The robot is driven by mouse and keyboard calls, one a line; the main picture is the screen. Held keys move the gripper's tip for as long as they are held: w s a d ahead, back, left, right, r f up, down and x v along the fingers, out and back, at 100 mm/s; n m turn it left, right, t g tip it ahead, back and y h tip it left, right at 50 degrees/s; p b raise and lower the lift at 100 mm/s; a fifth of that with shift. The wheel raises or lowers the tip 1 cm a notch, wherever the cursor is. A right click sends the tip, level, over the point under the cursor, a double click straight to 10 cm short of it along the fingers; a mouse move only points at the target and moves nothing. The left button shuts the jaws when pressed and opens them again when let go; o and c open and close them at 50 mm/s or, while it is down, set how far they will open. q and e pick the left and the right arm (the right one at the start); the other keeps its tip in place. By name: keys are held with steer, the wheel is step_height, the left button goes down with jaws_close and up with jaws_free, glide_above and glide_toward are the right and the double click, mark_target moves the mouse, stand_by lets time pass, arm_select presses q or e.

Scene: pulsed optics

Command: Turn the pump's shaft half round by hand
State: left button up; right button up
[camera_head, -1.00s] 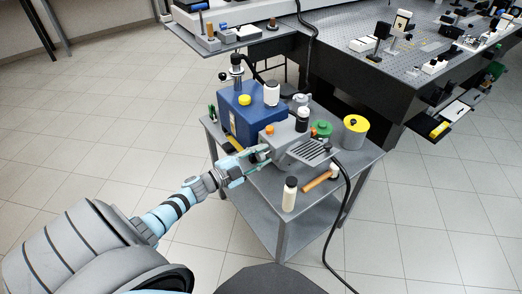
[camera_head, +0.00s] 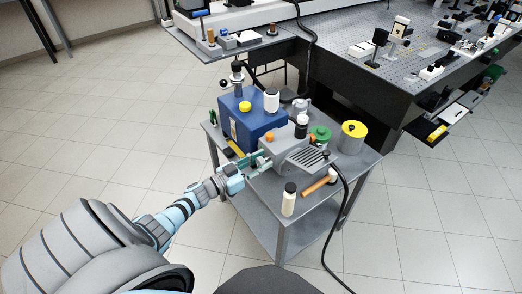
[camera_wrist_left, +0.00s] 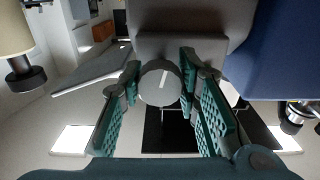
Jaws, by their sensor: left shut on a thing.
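The grey pump (camera_head: 292,152) with a slotted end sits on the grey cart (camera_head: 262,205). In the left wrist view, its round grey shaft end (camera_wrist_left: 160,83), marked with a white line, lies between the green finger pads of my left gripper (camera_wrist_left: 160,95). The pump's grey body (camera_wrist_left: 180,45) is behind it. In the head view my left gripper (camera_head: 254,162) is at the near left end of the pump and is shut on the shaft, which its fingers hide there. My right gripper is not in view.
A blue box (camera_head: 248,120) stands behind the pump. A white bottle (camera_head: 289,200) and an orange-brown handled tool (camera_head: 318,184) are at the cart's front. A yellow-topped can (camera_head: 352,137) stands at right. A black cable (camera_head: 345,195) hangs over the edge.

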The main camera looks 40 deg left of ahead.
arm_select(q)
steer(key=shift+f+n, duration=0.15)
steer(key=shift+n, duration=1.15)
steer(key=o, duration=1.2)
steer(key=shift+s, duration=0.1)
steer(key=v, duration=1.2)
